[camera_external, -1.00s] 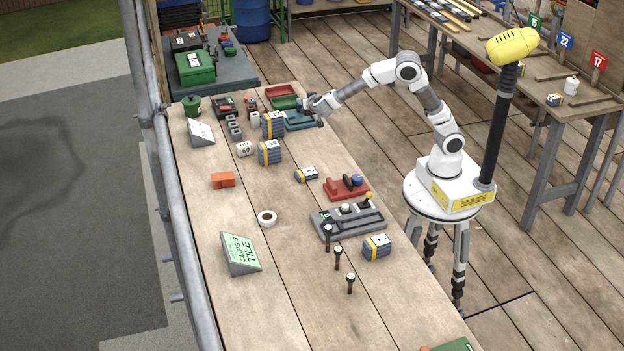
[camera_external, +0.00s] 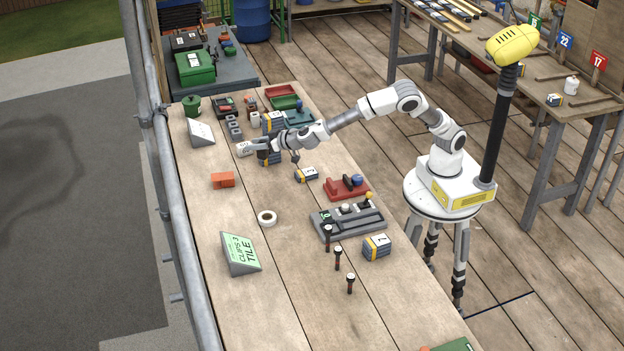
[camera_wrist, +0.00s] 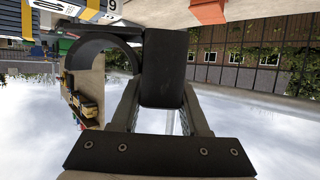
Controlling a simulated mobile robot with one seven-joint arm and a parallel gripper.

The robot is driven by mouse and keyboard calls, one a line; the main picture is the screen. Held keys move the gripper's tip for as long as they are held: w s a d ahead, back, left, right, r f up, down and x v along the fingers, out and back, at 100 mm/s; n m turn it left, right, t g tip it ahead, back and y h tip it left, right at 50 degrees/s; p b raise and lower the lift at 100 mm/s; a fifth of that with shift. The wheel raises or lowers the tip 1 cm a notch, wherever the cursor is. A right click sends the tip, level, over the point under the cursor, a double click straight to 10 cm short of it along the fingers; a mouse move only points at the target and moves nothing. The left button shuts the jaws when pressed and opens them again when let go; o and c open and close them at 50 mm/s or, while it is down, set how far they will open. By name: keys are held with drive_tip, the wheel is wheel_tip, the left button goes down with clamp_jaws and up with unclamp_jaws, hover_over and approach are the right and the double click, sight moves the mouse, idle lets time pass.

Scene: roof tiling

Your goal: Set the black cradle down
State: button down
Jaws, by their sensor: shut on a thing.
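The black cradle (camera_wrist: 163,62) is held between the two fingers of my gripper (camera_wrist: 160,105). In the wrist view its block-like part fills the gap between the fingers, and a dark curved part (camera_wrist: 88,47) arches out to the left. In the outside view, my gripper (camera_external: 264,146) is over the far part of the bench, beside a stack of grey tiles and close to a white block marked 60 (camera_external: 243,149). The cradle is small and dark there, and I cannot tell whether it touches the bench.
An orange block (camera_external: 223,180), a white tape roll (camera_external: 267,218) and a small tile stack (camera_external: 306,174) lie nearer on the bench. A red tool holder (camera_external: 347,188) and a grey control panel (camera_external: 347,224) stand on the right. Bare wood lies between the orange block and tape roll.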

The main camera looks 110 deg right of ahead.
drive_tip(key=w+a+f, duration=0.2)
drive_tip(key=a, duration=0.1)
drive_tip(key=w+a+f+p, duration=0.1)
drive_tip(key=w+a+f, duration=0.1)
drive_tip(key=a, duration=0.1)
drive_tip(key=w+a+f, duration=0.2)
drive_tip(key=a, duration=0.1)
drive_tip(key=shift+w+a+f, duration=0.35)
drive_tip(key=shift+w, duration=0.05)
drive_tip(key=shift+w+a+f, duration=0.1)
drive_tip(key=shift+f, duration=2)
drive_tip(key=shift+f+b, duration=0.2)
drive_tip(key=shift+b, duration=0.25)
drive_tip(key=shift+c, duration=2)
unclamp_jaws()
drive_tip(key=shift+r, duration=0.1)
